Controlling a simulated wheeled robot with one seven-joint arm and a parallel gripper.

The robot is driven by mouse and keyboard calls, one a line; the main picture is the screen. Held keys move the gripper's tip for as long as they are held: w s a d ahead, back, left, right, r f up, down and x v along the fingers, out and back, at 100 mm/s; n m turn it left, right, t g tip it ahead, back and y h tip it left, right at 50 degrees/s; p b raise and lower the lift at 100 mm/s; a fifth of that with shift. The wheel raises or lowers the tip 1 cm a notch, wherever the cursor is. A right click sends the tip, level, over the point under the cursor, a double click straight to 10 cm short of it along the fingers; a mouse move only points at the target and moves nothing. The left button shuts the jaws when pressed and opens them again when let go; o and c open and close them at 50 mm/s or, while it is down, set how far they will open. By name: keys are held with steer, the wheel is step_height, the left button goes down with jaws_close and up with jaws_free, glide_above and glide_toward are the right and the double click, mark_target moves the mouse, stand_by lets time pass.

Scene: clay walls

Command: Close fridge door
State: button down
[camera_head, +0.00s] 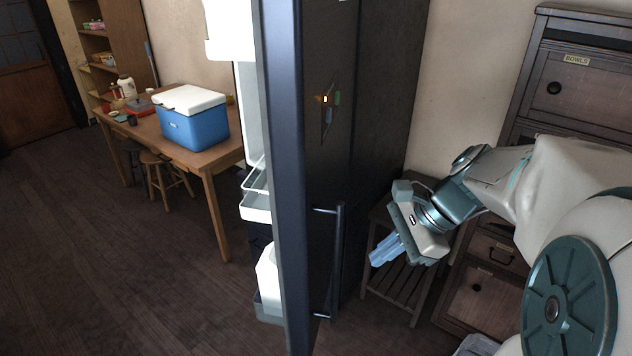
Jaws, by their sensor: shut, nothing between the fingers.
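The fridge door (283,150) is dark and stands open, seen nearly edge-on in the middle of the head view. Its inner side, at the left, has white shelves (256,205) with a white container (268,272) low down. A vertical bar handle (337,262) is on its dark outer face. My gripper (378,258) is shut and empty, to the right of the handle and apart from it in the picture. Its blue fingers point down and left. Most of the fridge's inside is hidden behind the door.
A slatted wooden stand (396,290) is behind my gripper. A dark wooden cabinet (560,95) with drawers is at the right. At the left, a wooden table (215,160) holds a blue cooler (194,122), with stools (165,178) beneath. The floor at lower left is clear.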

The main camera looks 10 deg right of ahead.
steer(key=w+d+r+m+t+y+p, duration=0.1)
steer(key=w+d+r+m+t+y, duration=0.15)
steer(key=r+m, duration=0.25)
glide_toward(318, 243)
step_height(318, 243, down, 3)
steer(key=shift+g, duration=0.45)
steer(key=shift+w+a+f+p, duration=0.1)
steer(key=shift+w+a+p, duration=0.25)
steer(key=shift+a, duration=0.4)
steer(key=shift+w+a+p, duration=0.25)
steer(key=shift+a+p, duration=0.05)
steer(key=shift+a, duration=0.4)
steer(key=shift+w+a+f+p, duration=0.1)
steer(key=shift+w+a+p, duration=0.25)
steer(key=shift+a, duration=0.4)
